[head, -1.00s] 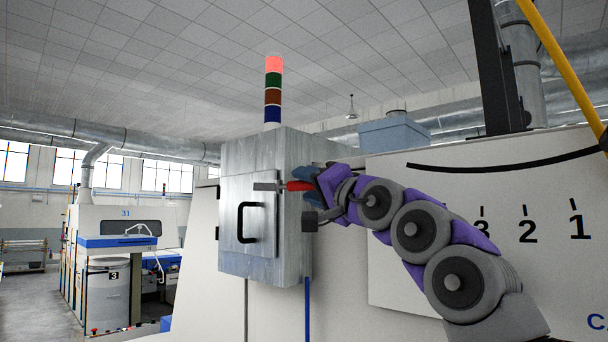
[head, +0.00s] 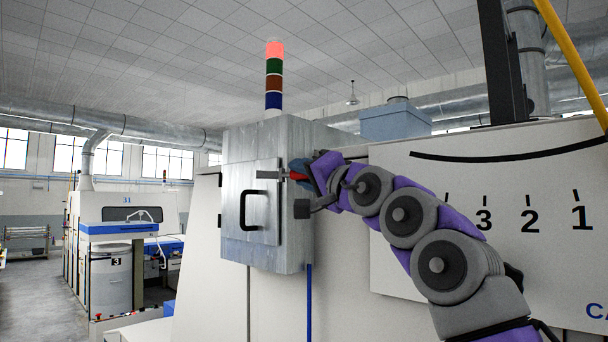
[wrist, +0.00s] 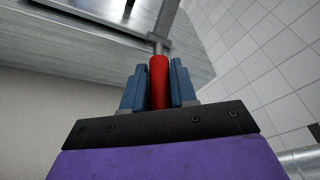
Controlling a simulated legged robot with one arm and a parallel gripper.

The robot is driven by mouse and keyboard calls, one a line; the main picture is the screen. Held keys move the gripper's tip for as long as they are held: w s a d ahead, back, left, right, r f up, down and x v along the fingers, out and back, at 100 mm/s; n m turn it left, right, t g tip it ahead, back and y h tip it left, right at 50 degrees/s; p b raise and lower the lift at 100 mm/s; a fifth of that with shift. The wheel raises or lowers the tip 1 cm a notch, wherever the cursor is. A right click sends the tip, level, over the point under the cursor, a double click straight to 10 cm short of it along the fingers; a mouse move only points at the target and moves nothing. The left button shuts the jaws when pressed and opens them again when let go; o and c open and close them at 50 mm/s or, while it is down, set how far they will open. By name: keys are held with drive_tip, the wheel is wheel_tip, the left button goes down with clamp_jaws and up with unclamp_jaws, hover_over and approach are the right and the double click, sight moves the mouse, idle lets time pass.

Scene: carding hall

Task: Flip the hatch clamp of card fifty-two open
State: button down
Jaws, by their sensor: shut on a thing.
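The hatch clamp has a red handle (head: 298,176) and a short grey metal bar (head: 283,173) at the right edge of the hatch door (head: 240,215) on a grey cabinet. My gripper (head: 307,173) is at the cabinet's right side, its blue fingers closed around the red handle. In the wrist view my gripper (wrist: 158,68) has one blue finger on each side of the red handle (wrist: 159,82). The grey bar (wrist: 165,22) runs on from the handle's far end to the cabinet. The door looks closed. The fingers partly hide the handle in the head view.
A black pull handle (head: 246,210) stands out from the door. A signal tower (head: 273,80) with its top lamp lit red rises above the cabinet. A large pale panel (head: 480,210) with numbers lies right, behind my arm. Open floor (head: 40,285) shows at left.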

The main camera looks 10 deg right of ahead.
drive_tip(key=shift+w+d+r+n+g+y+p, duration=0.15)
drive_tip(key=shift+n+g+y+p, duration=0.2)
drive_tip(key=shift+y+p, duration=0.5)
drive_tip(key=shift+d+n+g+y+p, duration=0.1)
drive_tip(key=shift+n+g+y+p, duration=0.2)
drive_tip(key=shift+p, duration=0.2)
drive_tip(key=c, duration=1)
unclamp_jaws()
drive_tip(key=shift+d, duration=0.1)
drive_tip(key=b+v, duration=0.5)
drive_tip(key=v, duration=1.2)
drive_tip(key=shift+f+b, duration=0.3)
drive_tip(key=shift+f, duration=0.05)
